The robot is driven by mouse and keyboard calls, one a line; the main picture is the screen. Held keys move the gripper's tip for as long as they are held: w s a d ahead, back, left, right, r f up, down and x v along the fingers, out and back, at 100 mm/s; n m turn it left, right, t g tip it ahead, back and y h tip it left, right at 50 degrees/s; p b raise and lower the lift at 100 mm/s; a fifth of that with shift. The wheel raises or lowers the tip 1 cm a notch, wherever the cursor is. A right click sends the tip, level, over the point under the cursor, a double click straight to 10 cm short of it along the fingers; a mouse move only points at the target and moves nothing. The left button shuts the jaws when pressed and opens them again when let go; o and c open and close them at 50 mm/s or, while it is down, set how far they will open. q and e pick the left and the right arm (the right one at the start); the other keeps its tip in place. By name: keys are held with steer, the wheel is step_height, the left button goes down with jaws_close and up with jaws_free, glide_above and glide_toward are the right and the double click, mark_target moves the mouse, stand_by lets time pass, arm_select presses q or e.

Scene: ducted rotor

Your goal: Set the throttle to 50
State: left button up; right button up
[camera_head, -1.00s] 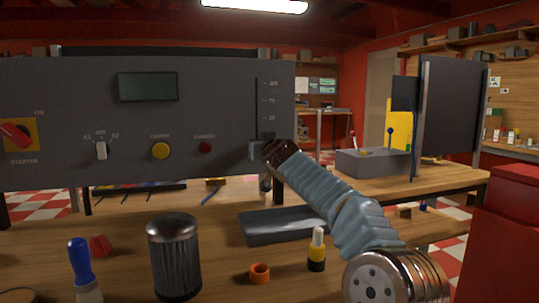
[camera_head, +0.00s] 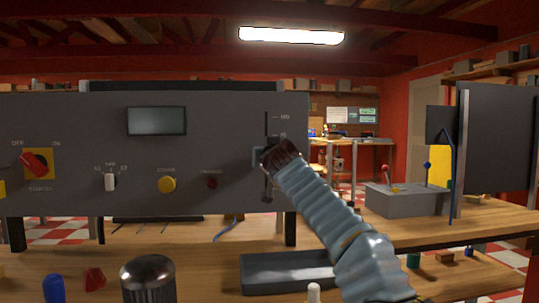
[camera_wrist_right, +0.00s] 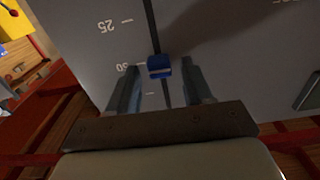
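The throttle slot (camera_head: 268,128) runs up the right part of the grey control panel (camera_head: 215,112), with number marks beside it. In the right wrist view its blue knob (camera_wrist_right: 159,66) sits level with the mark that looks like 50, and the 25 mark is farther up the picture. My right gripper (camera_wrist_right: 160,78) is open, one finger on each side of the knob with a small gap showing on both sides. In the head view my right gripper (camera_head: 262,157) covers the knob, at mid-slot below the 75 mark. My left gripper is not in view.
The panel also has a blank display (camera_head: 157,121), a red starter switch (camera_head: 35,162), a white toggle (camera_head: 110,182), a yellow button (camera_head: 167,184) and a dark red light (camera_head: 212,183). A metal can (camera_head: 148,280) and a grey tray (camera_head: 287,270) stand on the wooden bench below.

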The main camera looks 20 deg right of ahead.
steer(key=b+v, duration=0.7)
steer(key=v, duration=0.7)
steer(key=shift+w+d, duration=0.1)
